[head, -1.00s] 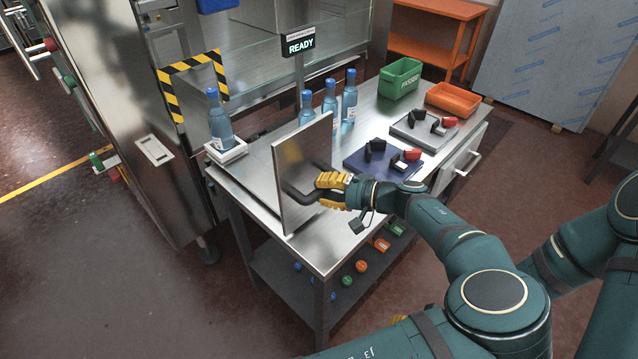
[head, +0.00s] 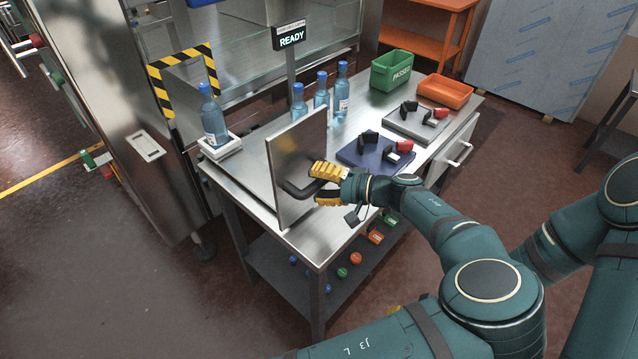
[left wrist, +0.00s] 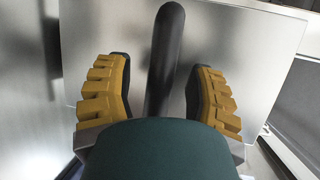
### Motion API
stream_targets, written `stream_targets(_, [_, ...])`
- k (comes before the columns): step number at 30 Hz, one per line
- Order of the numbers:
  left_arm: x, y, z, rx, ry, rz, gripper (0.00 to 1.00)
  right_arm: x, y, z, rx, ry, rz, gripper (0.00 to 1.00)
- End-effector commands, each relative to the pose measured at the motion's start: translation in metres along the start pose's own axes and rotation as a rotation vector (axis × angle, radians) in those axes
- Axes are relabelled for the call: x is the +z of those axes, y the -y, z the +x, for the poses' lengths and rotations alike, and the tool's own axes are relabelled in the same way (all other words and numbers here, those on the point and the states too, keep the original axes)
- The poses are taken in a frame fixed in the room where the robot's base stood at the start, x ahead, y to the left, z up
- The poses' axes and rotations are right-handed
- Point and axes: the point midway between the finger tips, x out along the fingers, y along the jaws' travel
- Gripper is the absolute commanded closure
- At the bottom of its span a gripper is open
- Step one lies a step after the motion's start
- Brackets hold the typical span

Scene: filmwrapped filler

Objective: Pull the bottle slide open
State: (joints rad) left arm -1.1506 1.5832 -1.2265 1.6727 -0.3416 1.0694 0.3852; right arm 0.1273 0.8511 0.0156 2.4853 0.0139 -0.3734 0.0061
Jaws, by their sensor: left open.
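The slide shows as an upright metal panel (head: 298,145) at the table's left front edge, with a black bar handle (head: 297,188) on its face. My left gripper (head: 322,184) is at the handle, its yellow-padded fingers open. In the left wrist view the handle (left wrist: 166,60) runs between the two spread fingers (left wrist: 158,90), with a gap on each side. Blue-capped bottles stand behind the panel (head: 321,92), and one bottle (head: 212,118) sits on a white pad at left.
The metal table (head: 325,233) also holds a blue tray (head: 372,152) and a grey tray (head: 418,124) with black and red parts, a green bin (head: 396,72) and an orange bin (head: 446,92). A READY sign (head: 289,38) stands behind. A tall steel cabinet is at left.

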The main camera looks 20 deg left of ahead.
Motion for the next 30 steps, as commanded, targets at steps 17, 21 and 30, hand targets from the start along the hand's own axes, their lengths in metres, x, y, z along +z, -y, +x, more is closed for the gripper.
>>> stream_targets(17, [0.007, 0.085, -0.016, 0.001, 0.0, -0.004, 0.46, 0.0, 0.0, 0.0, 0.0, 0.0, 0.0, 0.53])
stream_targets(21, [0.008, 0.095, -0.018, 0.0, 0.001, -0.002, 0.46, 0.0, 0.0, 0.0, 0.0, 0.0, 0.0, 0.53])
stream_targets(30, [0.008, 0.098, -0.019, 0.0, 0.002, 0.0, 0.46, 0.0, 0.0, 0.0, 0.0, 0.0, 0.0, 0.53])
